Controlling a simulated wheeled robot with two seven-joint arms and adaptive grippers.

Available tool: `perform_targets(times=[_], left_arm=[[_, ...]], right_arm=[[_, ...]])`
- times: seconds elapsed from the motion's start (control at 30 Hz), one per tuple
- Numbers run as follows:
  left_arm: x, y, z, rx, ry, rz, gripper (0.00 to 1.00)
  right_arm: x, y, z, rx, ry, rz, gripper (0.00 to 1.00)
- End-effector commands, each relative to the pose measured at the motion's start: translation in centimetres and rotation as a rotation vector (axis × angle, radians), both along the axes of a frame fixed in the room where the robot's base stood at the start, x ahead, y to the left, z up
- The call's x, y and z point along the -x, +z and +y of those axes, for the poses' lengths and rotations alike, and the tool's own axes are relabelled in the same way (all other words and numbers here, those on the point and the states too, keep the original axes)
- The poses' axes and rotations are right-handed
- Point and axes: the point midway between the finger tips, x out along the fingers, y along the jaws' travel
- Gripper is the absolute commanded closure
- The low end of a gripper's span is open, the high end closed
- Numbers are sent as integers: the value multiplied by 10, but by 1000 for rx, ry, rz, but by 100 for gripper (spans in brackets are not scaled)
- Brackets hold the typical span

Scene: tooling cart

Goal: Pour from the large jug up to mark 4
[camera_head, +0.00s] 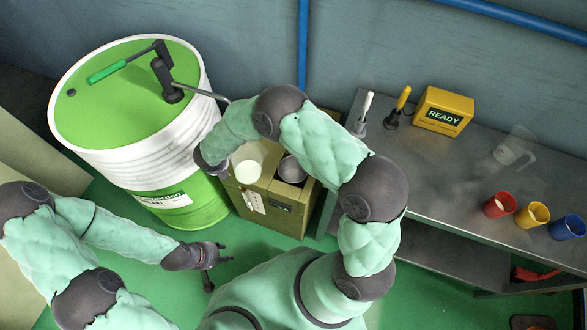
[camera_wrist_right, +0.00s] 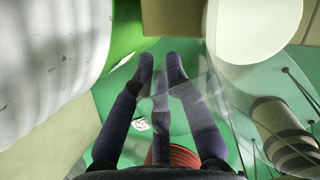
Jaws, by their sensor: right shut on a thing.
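A clear jug shows in the right wrist view (camera_wrist_right: 212,75) as faint see-through walls, with a pale round surface at the upper right that looks like its liquid. My right gripper (camera_wrist_right: 160,68) is shut on the jug, seemingly at its handle. In the head view this gripper (camera_head: 214,168) is partly hidden by my arm, beside the pale round surface (camera_head: 248,163) near the drum. The level against the marks cannot be read. Another clear jug (camera_head: 513,147) stands on the bench at the right. My left gripper (camera_head: 208,262) is open and empty, low over the green floor.
A white-and-green drum (camera_head: 130,110) with a hand pump stands at the left. An olive box (camera_head: 280,213) beside it has a metal cup (camera_head: 291,170). The grey bench (camera_head: 440,170) bears two levers, a yellow READY box (camera_head: 443,111) and red, yellow and blue cups (camera_head: 532,214).

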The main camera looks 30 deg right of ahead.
Motion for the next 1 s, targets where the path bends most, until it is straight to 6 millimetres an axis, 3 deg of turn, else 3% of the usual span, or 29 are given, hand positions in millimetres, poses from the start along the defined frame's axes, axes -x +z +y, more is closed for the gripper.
perform_targets(times=[0.47,1.0], left_arm=[[0,-26,0,0,0,0,60],[0,-62,0,0,0,0,60]], right_arm=[[5,31,-18,-234,-1,-84,100],[20,59,-59,-587,-3,-204,100]])
